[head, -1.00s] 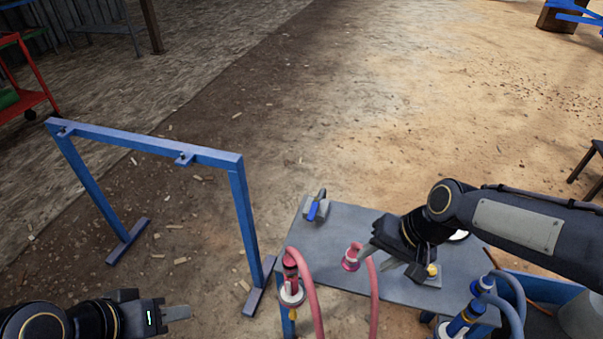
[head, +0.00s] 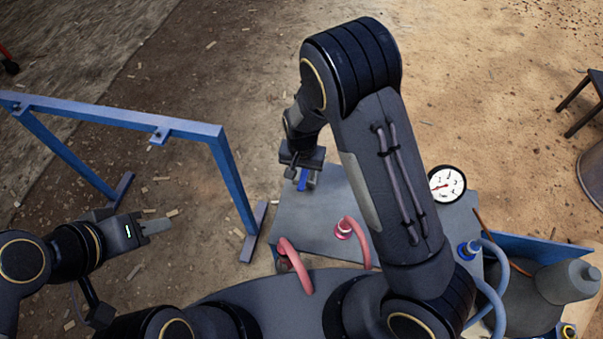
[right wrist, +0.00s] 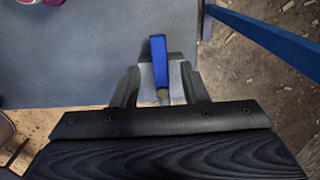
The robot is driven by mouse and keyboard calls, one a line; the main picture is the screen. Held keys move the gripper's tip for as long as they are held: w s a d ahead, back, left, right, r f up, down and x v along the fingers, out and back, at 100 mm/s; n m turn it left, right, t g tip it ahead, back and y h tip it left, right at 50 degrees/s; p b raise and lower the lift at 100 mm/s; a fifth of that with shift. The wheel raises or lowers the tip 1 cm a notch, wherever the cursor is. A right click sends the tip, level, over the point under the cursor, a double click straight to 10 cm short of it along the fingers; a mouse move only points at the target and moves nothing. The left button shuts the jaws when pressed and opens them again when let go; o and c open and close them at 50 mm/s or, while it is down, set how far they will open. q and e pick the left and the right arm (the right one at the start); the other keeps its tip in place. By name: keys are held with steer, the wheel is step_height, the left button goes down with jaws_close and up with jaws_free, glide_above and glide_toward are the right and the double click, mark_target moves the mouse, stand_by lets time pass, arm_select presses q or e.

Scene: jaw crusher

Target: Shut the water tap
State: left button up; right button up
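The water tap has a blue lever (head: 302,180), seen near the far left corner of the grey table. In the right wrist view the blue lever (right wrist: 159,62) points away from my gripper.
The grey table (head: 300,222) also carries a pink hose fitting (head: 344,229) and a round gauge (head: 446,184). A blue frame (head: 160,128) stands to the left. A grey cylinder (head: 568,281) is at the right. My right arm covers part of the table.

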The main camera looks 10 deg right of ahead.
mark_target(303, 177)
steer(key=shift+f, duration=1.4)
jaws_close()
